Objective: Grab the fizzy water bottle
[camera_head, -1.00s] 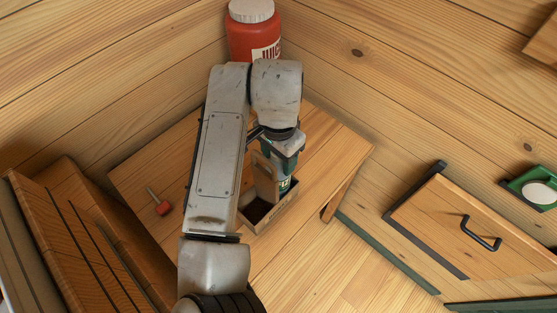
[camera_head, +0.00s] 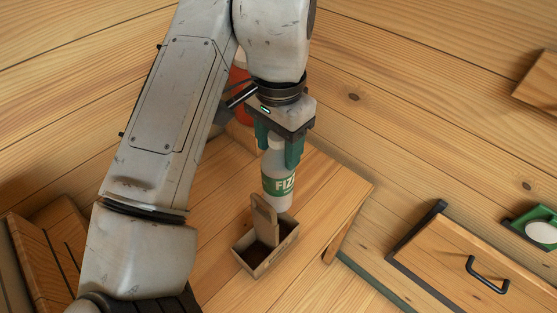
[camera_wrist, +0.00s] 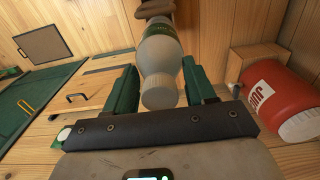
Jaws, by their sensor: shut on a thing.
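The fizzy water bottle (camera_head: 277,181) is pale with a green label reading "FIZ". It hangs upright below my gripper (camera_head: 279,146), above the table and clear of the wooden carrier box. My gripper's green fingers are shut on the bottle's upper part. In the wrist view the bottle (camera_wrist: 159,62) and its white cap sit between the two fingers of my gripper (camera_wrist: 162,88). The top of the bottle is hidden by the fingers in the head view.
An open wooden carrier box (camera_head: 257,262) with an upright handle panel stands on the wooden table (camera_head: 325,190) below the bottle. A red jug (camera_wrist: 275,100) stands by the wall, mostly hidden behind my arm in the head view. A drawer (camera_head: 452,240) is at right.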

